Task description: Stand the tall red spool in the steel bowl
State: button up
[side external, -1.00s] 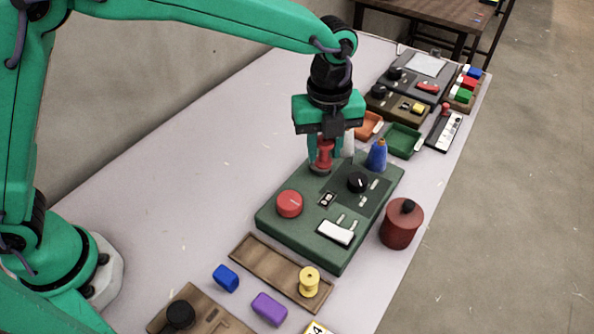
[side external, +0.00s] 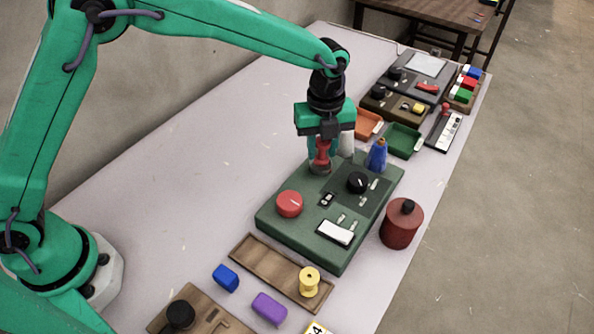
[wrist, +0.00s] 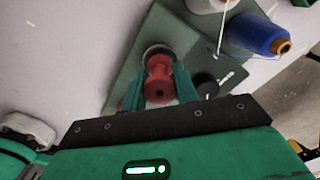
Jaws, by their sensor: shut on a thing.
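The tall red spool (side external: 321,150) is between the fingers of my gripper (side external: 322,155), which is shut on it. The spool is about upright in the side view. The steel bowl (side external: 319,169) is small and grey, at the far left corner of the green panel, right under the spool. In the wrist view the red spool (wrist: 159,78) sits between both green fingers of my gripper (wrist: 160,90), and part of the bowl's rim (wrist: 154,49) shows past its far end. I cannot tell whether the spool's foot touches the bowl.
A blue thread cone (side external: 377,155) and a white spool (side external: 347,143) stand close on the right of my gripper. The green panel (side external: 300,240) carries a red knob (side external: 289,203) and a black knob (side external: 357,182). The table on the left is clear.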

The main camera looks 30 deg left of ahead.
jog(key=shift+f, duration=0.8)
jog(key=shift+f, duration=0.15)
jog(key=o, duration=0.9)
jog(key=shift+o, duration=0.2)
notch_tip(320, 180, up, 12)
jog(key=shift+r, duration=0.2)
